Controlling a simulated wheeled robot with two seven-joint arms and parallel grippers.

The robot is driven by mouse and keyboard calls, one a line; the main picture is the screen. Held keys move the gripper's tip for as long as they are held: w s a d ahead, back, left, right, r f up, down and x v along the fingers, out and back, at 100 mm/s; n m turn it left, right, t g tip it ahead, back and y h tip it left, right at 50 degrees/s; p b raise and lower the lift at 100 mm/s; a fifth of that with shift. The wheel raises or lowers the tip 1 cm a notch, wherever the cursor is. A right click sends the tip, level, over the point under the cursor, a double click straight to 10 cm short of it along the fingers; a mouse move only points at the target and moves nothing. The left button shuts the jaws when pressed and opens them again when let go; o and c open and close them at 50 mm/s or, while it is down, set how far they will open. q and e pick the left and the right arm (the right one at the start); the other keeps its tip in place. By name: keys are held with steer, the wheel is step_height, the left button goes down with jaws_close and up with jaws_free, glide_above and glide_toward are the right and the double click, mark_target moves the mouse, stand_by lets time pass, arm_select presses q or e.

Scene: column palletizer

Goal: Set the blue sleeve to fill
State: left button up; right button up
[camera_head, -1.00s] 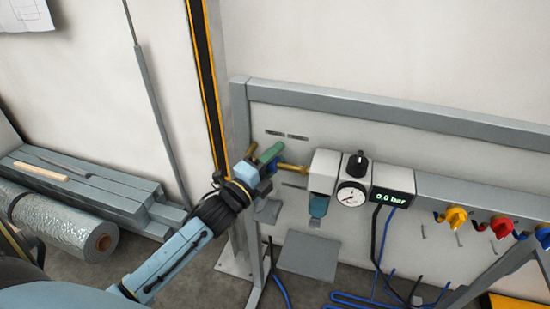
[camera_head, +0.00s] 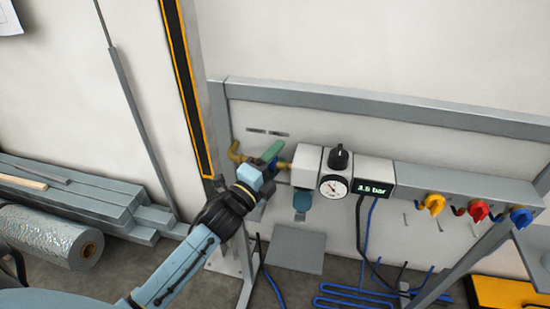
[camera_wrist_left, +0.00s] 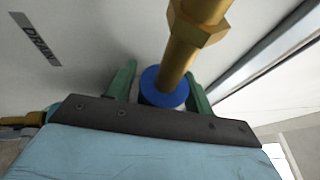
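The blue sleeve (camera_wrist_left: 158,88) is a ring around the brass pipe (camera_wrist_left: 182,55) in the left wrist view. My left gripper (camera_wrist_left: 160,92) has one green finger on each side of the sleeve, close against it, and appears shut on it. In the head view my left gripper (camera_head: 270,157) is at the brass pipe left of the grey unit; it mostly hides the sleeve there. The display (camera_head: 374,188) reads about 3.5 bar. The round gauge (camera_head: 334,187) is beside it. My right gripper is not in view.
A black knob (camera_head: 339,158) stands above the gauge. Yellow (camera_head: 433,204), red (camera_head: 478,210) and blue (camera_head: 521,217) knobs sit to the right. A "DRAIN" label (camera_wrist_left: 36,40) is on the panel. A foil roll (camera_head: 55,235) and grey beams lie at left.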

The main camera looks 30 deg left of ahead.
arm_select(q)
steer(key=v, duration=1.3)
steer(key=shift+s+p, duration=0.2)
steer(key=shift+p, duration=0.15)
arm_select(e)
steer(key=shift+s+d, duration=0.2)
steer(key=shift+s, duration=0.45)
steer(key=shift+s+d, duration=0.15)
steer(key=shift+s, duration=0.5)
arm_select(q)
steer(key=shift+f, duration=0.2)
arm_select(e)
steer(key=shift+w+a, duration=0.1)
